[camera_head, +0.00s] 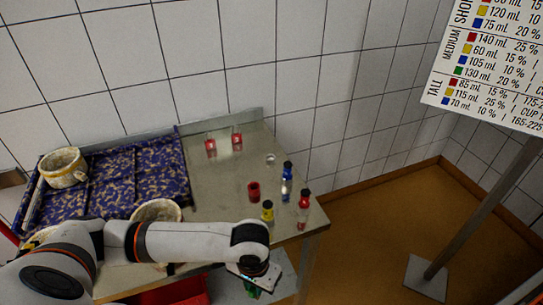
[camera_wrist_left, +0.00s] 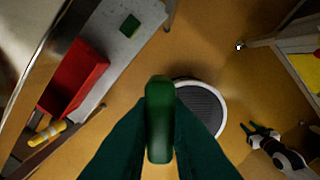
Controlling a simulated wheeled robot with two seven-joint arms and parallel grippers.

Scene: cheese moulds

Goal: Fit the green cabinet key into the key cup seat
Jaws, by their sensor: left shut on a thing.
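My left gripper (camera_head: 254,286) is out past the front edge of the steel table, lower than its top. It is shut on the green cabinet key (camera_wrist_left: 159,120), which shows upright between the dark fingers in the left wrist view; only a little green shows below the gripper in the head view. A small red cup (camera_head: 253,190) stands on the table; I cannot tell whether it is the key cup seat. My right gripper (camera_wrist_left: 259,130) shows small in the left wrist view, its two dark fingers apart and empty.
Yellow (camera_head: 267,211), blue (camera_head: 287,182) and red (camera_head: 303,212) bottles stand near the table's right end. Two red-marked blocks (camera_head: 237,141) sit at the back. A purple patterned tray (camera_head: 110,178) lies left. Below are a red bin (camera_wrist_left: 75,77) and a green block (camera_wrist_left: 129,26) on a grey shelf.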

